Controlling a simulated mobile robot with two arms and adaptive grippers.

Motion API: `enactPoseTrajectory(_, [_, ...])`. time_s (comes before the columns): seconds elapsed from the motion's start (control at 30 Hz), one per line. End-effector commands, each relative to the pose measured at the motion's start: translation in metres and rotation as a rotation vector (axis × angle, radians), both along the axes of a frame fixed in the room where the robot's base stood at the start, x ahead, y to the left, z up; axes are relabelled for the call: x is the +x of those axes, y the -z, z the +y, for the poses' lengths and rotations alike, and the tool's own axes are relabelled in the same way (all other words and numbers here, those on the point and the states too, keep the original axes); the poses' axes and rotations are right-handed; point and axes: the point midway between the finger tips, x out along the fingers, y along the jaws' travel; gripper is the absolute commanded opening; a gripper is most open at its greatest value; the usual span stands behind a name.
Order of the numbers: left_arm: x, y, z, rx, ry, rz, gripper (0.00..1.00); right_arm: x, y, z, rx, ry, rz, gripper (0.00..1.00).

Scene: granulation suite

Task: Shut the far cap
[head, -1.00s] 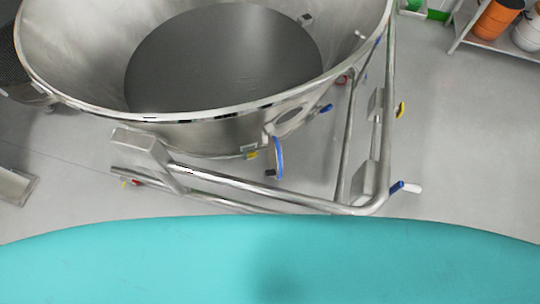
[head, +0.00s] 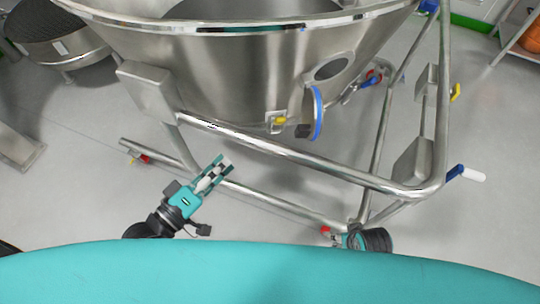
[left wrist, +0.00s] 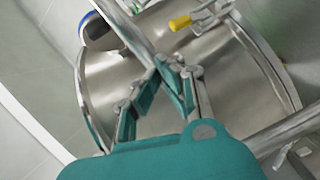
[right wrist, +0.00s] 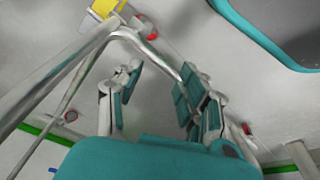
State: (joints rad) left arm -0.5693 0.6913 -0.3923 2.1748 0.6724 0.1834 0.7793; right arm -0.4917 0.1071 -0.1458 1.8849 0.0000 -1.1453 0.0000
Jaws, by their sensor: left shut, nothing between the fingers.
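The steel vessel has an oval port (head: 333,66) in its front wall, which is open. A round cap with a blue rim (head: 318,112) stands swung out beside and below that port, seen nearly edge-on. A yellow-tipped latch (head: 277,121) is left of it; a yellow handle (left wrist: 180,22) also shows in the left wrist view. I cannot tell whether another cap is hidden behind the vessel. My left gripper (head: 218,170) is shut and empty, left of and below the cap, near the lower frame tube. My right gripper (right wrist: 158,88) is open and empty; its fingers are hidden in the head view.
Steel frame tubes (head: 300,166) run between my grippers and the vessel. A blue-and-white handle (head: 466,173) sticks out at the frame's right corner.

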Motion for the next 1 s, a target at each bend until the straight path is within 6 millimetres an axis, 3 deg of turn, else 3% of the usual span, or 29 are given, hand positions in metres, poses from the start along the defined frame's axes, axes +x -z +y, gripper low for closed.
enactPoseTrajectory(0.1, [-0.017, -0.037, -0.018, -0.163, 0.059, -0.01, 0.0, 0.004, -0.011, 0.0, 0.0, 0.002, -0.016, 0.4])
enactPoseTrajectory(0.23, [-0.024, -0.06, -0.026, -0.239, 0.082, -0.01, 0.0, 0.005, -0.021, 0.0, 0.0, 0.003, -0.019, 0.4])
enactPoseTrajectory(0.43, [-0.006, -0.068, -0.04, -0.249, 0.082, -0.014, 0.0, 0.005, -0.021, 0.0, 0.001, 0.003, -0.017, 0.4])
enactPoseTrajectory(0.8, [0.055, -0.077, -0.089, -0.247, 0.082, -0.014, 0.0, 0.004, -0.006, 0.0, 0.001, 0.002, -0.011, 0.4])
enactPoseTrajectory(1.0, [0.057, -0.071, -0.116, -0.243, 0.081, -0.011, 0.0, 0.004, -0.007, 0.0, 0.001, 0.002, -0.012, 0.4])
